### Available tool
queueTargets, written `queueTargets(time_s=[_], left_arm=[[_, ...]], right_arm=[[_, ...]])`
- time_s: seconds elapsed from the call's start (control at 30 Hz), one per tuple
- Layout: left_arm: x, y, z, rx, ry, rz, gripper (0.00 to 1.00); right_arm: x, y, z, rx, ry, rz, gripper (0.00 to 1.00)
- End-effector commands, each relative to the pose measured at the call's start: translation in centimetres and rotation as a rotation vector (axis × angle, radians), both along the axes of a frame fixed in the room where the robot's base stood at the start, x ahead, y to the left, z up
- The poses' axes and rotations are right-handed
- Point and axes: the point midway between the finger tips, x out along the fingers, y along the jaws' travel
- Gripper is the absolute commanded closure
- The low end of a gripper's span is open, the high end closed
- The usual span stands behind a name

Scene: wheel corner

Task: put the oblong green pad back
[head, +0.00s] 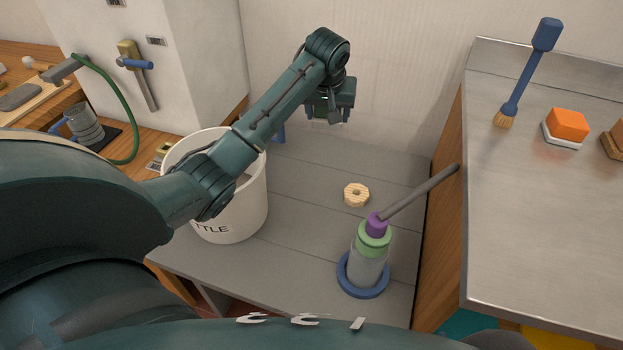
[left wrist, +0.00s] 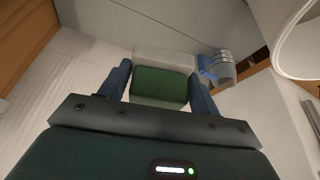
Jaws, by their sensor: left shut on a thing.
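The oblong green pad (left wrist: 160,86) has a pale whitish layer along one side and sits between the two blue fingers of my left gripper (left wrist: 160,82) in the left wrist view. The gripper is shut on it. In the head view my left gripper (head: 329,112) hangs above the back of the grey plank bench, right of the white bucket, against the pale wall. There the pad shows only as a small pale green patch under the jaws, mostly hidden. My right gripper is not in view.
A white bucket (head: 240,213) stands on the grey bench (head: 310,225), partly behind my arm. A pale ring (head: 356,194) and a grey pump-like cylinder (head: 366,266) with a rod stand to the right. The metal counter (head: 560,230) holds a blue brush (head: 527,75) and orange block (head: 568,124).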

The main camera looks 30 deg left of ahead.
Motion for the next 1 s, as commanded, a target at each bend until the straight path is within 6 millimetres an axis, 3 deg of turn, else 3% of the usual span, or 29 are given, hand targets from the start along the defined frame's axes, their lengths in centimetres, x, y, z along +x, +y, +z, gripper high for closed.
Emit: queueTargets(time_s=[0.03,0.1,0.33,0.73,1.0], left_arm=[[1.5,1.5,-3.0,-0.004,0.003,0.04,0.66],[3.0,3.4,-5.3,-0.004,0.003,0.086,0.66],[5.8,7.2,-11.3,-0.001,0.002,0.171,0.66],[6.2,8.3,-18.0,0.001,0.005,0.19,0.66],[6.2,8.2,-20.9,0.0,0.005,0.19,0.66]], right_arm=[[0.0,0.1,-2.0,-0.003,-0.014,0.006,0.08],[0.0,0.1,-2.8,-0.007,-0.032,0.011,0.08],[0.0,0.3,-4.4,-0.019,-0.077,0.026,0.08],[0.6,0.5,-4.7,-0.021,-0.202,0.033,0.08],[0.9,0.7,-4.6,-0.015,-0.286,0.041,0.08]])
